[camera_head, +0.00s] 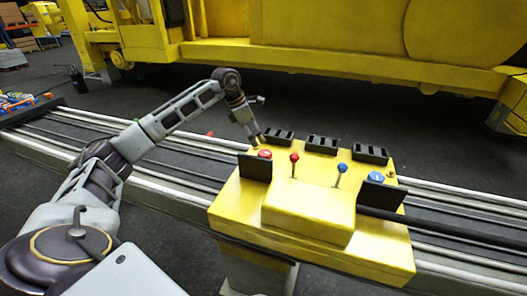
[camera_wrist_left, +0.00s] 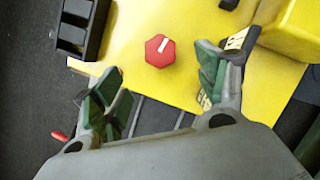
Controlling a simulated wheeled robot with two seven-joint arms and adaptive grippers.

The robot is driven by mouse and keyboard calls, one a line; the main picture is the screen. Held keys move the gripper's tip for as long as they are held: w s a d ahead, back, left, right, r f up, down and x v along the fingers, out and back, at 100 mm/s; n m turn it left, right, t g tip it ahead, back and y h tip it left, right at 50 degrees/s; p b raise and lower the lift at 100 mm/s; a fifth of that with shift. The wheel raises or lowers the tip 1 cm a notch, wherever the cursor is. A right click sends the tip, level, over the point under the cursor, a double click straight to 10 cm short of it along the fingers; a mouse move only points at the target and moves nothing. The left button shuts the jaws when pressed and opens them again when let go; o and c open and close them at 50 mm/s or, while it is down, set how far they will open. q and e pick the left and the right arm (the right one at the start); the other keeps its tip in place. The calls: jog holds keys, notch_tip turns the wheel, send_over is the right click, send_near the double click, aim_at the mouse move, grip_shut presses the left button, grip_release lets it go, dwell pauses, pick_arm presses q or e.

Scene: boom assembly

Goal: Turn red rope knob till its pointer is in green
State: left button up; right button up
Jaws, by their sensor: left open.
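The red rope knob (camera_head: 265,153) sits at the left end of the yellow console's top, beside a black plate. In the left wrist view the knob (camera_wrist_left: 160,51) is six-sided, with a white pointer line running from its middle toward the upper right. I cannot make out a green zone around it. My left gripper (camera_head: 257,136) is just above and behind the knob, pointing down. In the left wrist view the green-padded fingers (camera_wrist_left: 160,86) are spread wide with nothing between them. The knob shows beyond the fingertips, apart from them. My right gripper is not in view.
The yellow console (camera_head: 305,212) also bears a red lever (camera_head: 294,159), a blue lever (camera_head: 340,168), a blue knob (camera_head: 376,177) and three black slotted boxes (camera_head: 322,144). A black plate (camera_head: 255,168) stands close to the red knob. A large yellow machine (camera_head: 340,68) fills the back.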

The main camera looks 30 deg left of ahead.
aim_at(264, 153)
pick_arm(q)
jog(key=shift+p+x, duration=0.45)
jog(key=shift+x, duration=4.25)
jog(key=c, duration=1)
